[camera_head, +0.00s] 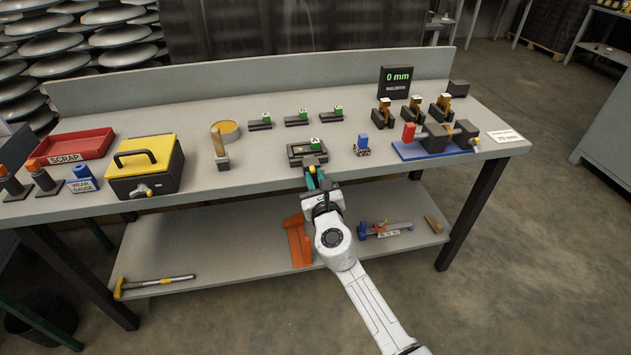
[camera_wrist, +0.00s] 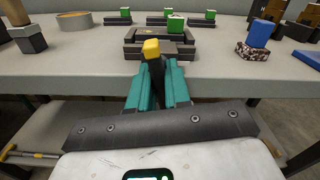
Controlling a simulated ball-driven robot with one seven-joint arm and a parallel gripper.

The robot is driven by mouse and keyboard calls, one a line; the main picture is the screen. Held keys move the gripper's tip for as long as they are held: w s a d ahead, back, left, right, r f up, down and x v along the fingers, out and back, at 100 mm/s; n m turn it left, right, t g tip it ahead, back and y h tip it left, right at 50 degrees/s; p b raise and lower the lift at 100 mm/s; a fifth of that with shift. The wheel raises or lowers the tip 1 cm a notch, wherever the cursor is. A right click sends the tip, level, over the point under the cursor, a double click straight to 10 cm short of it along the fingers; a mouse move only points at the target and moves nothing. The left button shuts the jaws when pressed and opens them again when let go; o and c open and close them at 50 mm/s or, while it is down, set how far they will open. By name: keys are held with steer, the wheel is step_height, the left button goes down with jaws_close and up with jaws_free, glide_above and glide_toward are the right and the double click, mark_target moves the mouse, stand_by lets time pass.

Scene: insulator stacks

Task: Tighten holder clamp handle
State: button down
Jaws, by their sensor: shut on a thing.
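The holder (camera_head: 305,149) is a dark block at the front edge of the bench, with a green block tagged A on it. It also shows in the wrist view (camera_wrist: 134,47). The clamp handle (camera_wrist: 152,51) is a dark lever with a yellow tip, sticking out from the holder's front toward me. My gripper (camera_wrist: 157,86) has teal fingers that are shut on the handle, one on each side. In the head view my gripper (camera_head: 314,180) is at the bench's front edge, just below the holder. The handle's lower part is hidden between the fingers.
Several green-topped blocks (camera_head: 296,119) stand behind the holder. A blue-topped block (camera_head: 362,147) and a blue tray (camera_head: 408,153) are to the right. A brush (camera_head: 219,147) and a yellow box (camera_head: 143,165) are left. A lower shelf (camera_head: 215,250) lies under the bench.

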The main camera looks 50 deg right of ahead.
steer(key=m+b, duration=0.1)
steer(key=m, duration=0.2)
steer(key=m+b, duration=0.2)
steer(key=m, duration=0.2)
steer(key=shift+a+f, duration=0.15)
steer(key=shift+a, duration=0.05)
steer(key=m+b, duration=0.3)
steer(key=m, duration=0.3)
steer(key=shift+w+m, duration=0.1)
steer(key=shift+m, duration=0.2)
steer(key=m+b, duration=0.1)
steer(key=m, duration=0.2)
steer(key=shift+b, duration=0.3)
steer(key=shift+r+m+b, duration=0.2)
steer(key=shift+m+b, duration=0.55)
steer(key=shift+m, duration=1.15)
steer(key=c, duration=1.2)
jaws_free()
steer(key=shift+r, duration=0.1)
steer(key=shift+o, duration=0.2)
